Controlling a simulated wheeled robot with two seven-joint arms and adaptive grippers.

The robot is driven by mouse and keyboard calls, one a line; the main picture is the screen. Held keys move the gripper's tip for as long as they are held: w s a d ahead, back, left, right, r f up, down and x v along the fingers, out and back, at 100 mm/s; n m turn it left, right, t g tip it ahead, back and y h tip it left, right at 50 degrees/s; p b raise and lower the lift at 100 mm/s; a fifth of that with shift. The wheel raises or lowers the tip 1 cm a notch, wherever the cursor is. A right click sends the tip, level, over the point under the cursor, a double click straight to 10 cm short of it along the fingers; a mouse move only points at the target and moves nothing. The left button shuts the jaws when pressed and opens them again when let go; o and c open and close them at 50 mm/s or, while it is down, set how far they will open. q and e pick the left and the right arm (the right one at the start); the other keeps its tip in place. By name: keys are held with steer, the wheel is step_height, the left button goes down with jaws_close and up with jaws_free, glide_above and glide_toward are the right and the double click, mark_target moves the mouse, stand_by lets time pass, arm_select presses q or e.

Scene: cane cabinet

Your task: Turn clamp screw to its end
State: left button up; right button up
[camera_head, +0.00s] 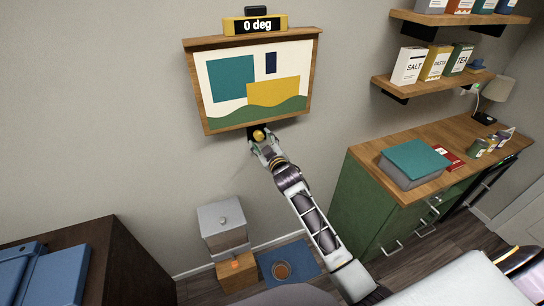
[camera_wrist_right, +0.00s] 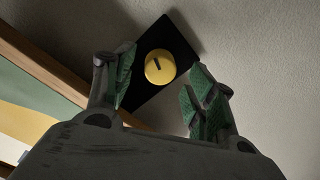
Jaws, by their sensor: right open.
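The clamp screw is a round yellow knob (camera_head: 259,135) with a dark slot or mark, just below the bottom edge of the framed picture (camera_head: 252,82). In the right wrist view the knob (camera_wrist_right: 160,67) sits on a black plate (camera_wrist_right: 181,47) against the wall. My right gripper (camera_head: 266,144) is just below the knob in the head view. In the wrist view its two green-padded fingers (camera_wrist_right: 160,95) are spread apart, with the knob beyond and between them, not gripped. A display (camera_head: 255,25) above the picture reads "0 deg". My left gripper is not in view.
A green cabinet (camera_head: 372,200) with a wooden top stands at the right, holding a teal-lidded box (camera_head: 417,163). A grey box (camera_head: 222,225) and a blue mat (camera_head: 302,262) are low down. The wall around the picture is clear.

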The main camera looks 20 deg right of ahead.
steer(key=s, duration=1)
steer(key=shift+d+r, duration=0.15)
steer(key=shift+d, duration=0.1)
stand_by(0.7)
